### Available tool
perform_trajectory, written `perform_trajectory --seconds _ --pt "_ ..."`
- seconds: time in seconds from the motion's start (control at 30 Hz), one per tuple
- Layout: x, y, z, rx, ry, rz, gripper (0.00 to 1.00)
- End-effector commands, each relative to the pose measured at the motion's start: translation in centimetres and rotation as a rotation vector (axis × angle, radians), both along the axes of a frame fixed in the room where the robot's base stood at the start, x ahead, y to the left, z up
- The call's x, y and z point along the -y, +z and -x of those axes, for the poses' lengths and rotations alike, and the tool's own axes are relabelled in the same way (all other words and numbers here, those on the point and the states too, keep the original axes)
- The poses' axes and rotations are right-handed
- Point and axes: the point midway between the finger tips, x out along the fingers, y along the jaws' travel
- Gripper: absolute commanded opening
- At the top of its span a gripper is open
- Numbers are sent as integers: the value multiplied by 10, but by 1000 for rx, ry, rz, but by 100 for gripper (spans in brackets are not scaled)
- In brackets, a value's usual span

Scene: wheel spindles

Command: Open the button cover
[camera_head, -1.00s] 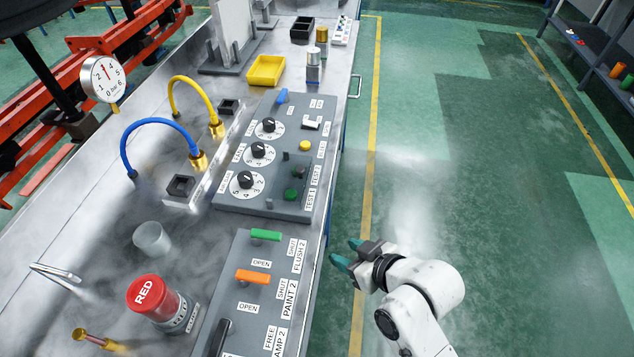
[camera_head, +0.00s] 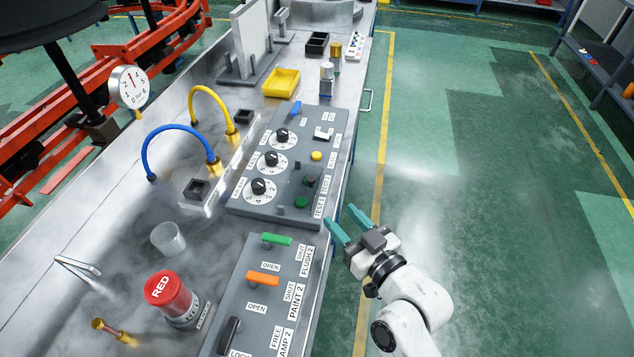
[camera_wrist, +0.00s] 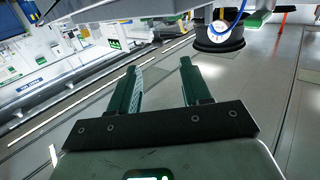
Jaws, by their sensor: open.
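The grey control panel (camera_head: 262,206) lies on the bench with dials and buttons. Near its right edge, by the TEST labels, are a green button (camera_head: 301,203) and a small dark cover (camera_head: 309,180), apparently over another button; it is too small to tell whether the cover is closed. My gripper (camera_head: 345,222) is open and empty, with green fingers, just off the bench's right edge and below-right of the buttons in the picture. In the wrist view my gripper (camera_wrist: 159,82) shows both fingers apart with nothing between them.
A second panel with a green handle (camera_head: 276,239) and an orange handle (camera_head: 263,279) sits nearer. A red-topped cylinder (camera_head: 170,293) and blue hose (camera_head: 165,128) stand left. The bench edge lies beside my gripper; the floor (camera_head: 450,150) to the right is clear.

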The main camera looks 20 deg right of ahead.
Motion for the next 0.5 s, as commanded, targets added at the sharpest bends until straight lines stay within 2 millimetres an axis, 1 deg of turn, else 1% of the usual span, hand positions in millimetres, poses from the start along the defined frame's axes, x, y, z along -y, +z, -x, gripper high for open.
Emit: perform_trajectory --seconds 0.17,0.27,0.37,0.5 --pt "2 5 -5 45 -16 -9 48" --pt "0 6 -15 48 -16 -10 48" --pt "-2 7 -31 47 -16 -10 48" --pt "-6 8 -57 47 -17 -8 48"
